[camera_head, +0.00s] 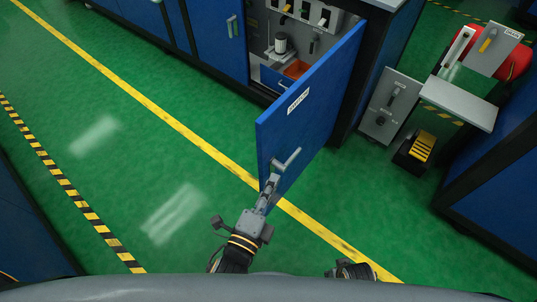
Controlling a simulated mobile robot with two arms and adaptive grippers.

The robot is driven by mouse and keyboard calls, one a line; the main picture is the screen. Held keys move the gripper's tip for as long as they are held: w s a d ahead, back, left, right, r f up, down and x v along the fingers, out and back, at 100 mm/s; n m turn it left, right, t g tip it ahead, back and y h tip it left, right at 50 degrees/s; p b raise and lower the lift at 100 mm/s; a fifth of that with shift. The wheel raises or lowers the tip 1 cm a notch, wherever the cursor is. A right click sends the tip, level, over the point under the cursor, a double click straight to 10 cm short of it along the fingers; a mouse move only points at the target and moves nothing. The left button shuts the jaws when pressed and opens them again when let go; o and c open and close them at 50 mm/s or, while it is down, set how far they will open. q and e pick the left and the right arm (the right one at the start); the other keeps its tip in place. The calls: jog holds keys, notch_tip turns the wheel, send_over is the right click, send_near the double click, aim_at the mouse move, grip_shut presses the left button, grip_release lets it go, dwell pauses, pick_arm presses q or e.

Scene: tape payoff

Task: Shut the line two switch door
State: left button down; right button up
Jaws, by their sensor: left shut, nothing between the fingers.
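The line two switch door (310,110) is a blue panel with a white label, standing wide open from its cabinet and pointing toward me. Its label is too small to read. A grey bar handle (287,160) sits low on the door's face near its free edge. My left gripper (271,181) is shut and empty, with its fingertips at the door near the handle; I cannot tell whether they touch it. My right arm (350,270) shows only in part at the bottom edge, and its fingers are not visible.
The open cabinet holds switches (305,12), a white and black cylinder (281,43) and an orange bin (297,68). To the right stand a grey panel (390,105), a grey table (459,104) and a yellow-topped pedal (421,147). Green floor left of the door is clear.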

aim_at(269, 156)
pick_arm(q)
jog(key=shift+w+a, duration=0.25)
jog(key=shift+w, duration=1.8)
jog(key=shift+w+a, duration=0.2)
jog(key=shift+w, duration=1.85)
